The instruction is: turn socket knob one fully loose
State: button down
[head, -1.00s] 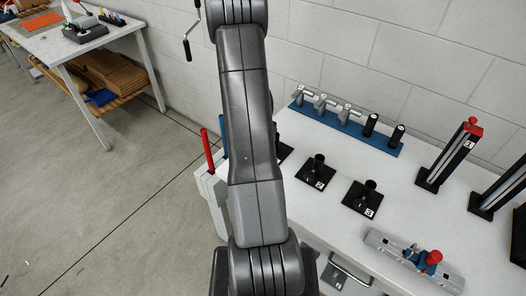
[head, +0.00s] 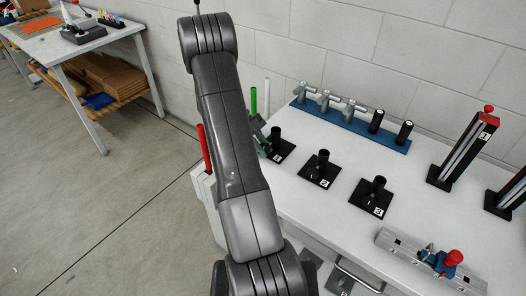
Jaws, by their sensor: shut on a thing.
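Socket one (head: 278,143) is a black upright cylinder on a square black plate near the left end of the white table, just right of my arm. Its label is partly visible. My gripper (head: 263,139) shows only as a small grey-green part at the left side of this socket, where the knob sits. It is shut on the knob, which it hides. Most of the gripper is behind my arm. I cannot see how far the knob is turned. Socket two (head: 323,166) and socket three (head: 376,194) stand in a row to the right.
Red (head: 205,150), green (head: 253,101) and white (head: 267,96) rods stand at the table's left end, close to my arm. A blue rack (head: 350,127) with grey and black pieces lies behind. A tall black stand (head: 464,146) and a grey rail fixture (head: 408,252) are at the right.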

jog(key=shift+h, duration=0.3)
dwell(0.4)
jog(key=c, duration=1.4)
grip_release()
jog(key=shift+o, duration=0.2)
jog(key=b+v, duration=0.2)
jog(key=v, duration=1.1)
jog(key=shift+w+a+b, duration=0.15)
jog(key=shift+w+b, duration=0.15)
jog(key=shift+r, duration=0.1)
jog(key=p+x, duration=0.2)
jog(key=x, duration=1.1)
jog(key=shift+s+d, duration=0.2)
jog(key=shift+s, duration=0.15)
